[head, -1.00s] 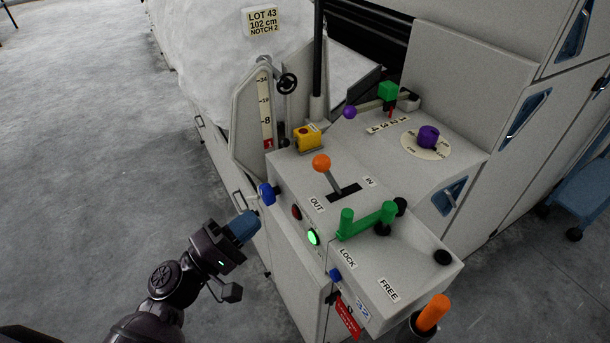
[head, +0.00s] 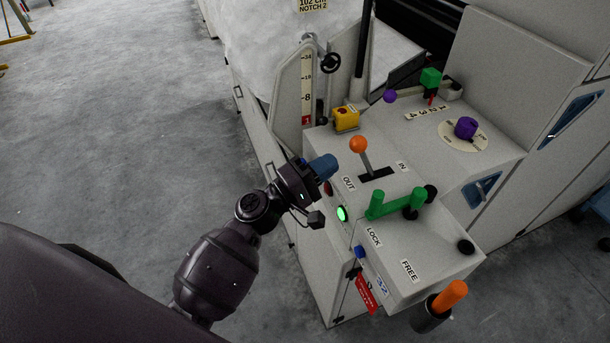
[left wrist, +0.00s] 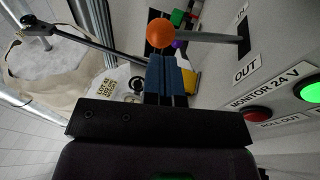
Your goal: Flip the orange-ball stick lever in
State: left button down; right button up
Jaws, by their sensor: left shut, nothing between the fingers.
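The orange-ball stick lever (head: 358,144) rises from a dark slot (head: 377,175) in the top of the grey console. Its stick leans toward the OUT label (head: 348,184), away from the IN label (head: 402,166). My left gripper (head: 326,165) is shut and empty, its blue fingertips to the left of the orange ball and a little lower in the picture. In the left wrist view the orange ball (left wrist: 160,33) shows just beyond the shut fingertips (left wrist: 166,75). I cannot tell whether they touch. My right gripper is not in view.
Green handles (head: 396,203) stand by the LOCK label. A yellow button box (head: 346,118) sits behind the lever. A lit green button (head: 342,214) is on the console front. A purple knob (head: 466,127) and an orange handle (head: 449,296) are to the right. Open floor lies left.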

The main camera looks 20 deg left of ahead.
aim_at(366, 158)
pick_arm(q)
jog(key=shift+x, duration=1.25)
jog(key=shift+w+d+r+p, duration=0.15)
jog(key=shift+w+d+p, duration=0.2)
jog(key=shift+w, duration=0.1)
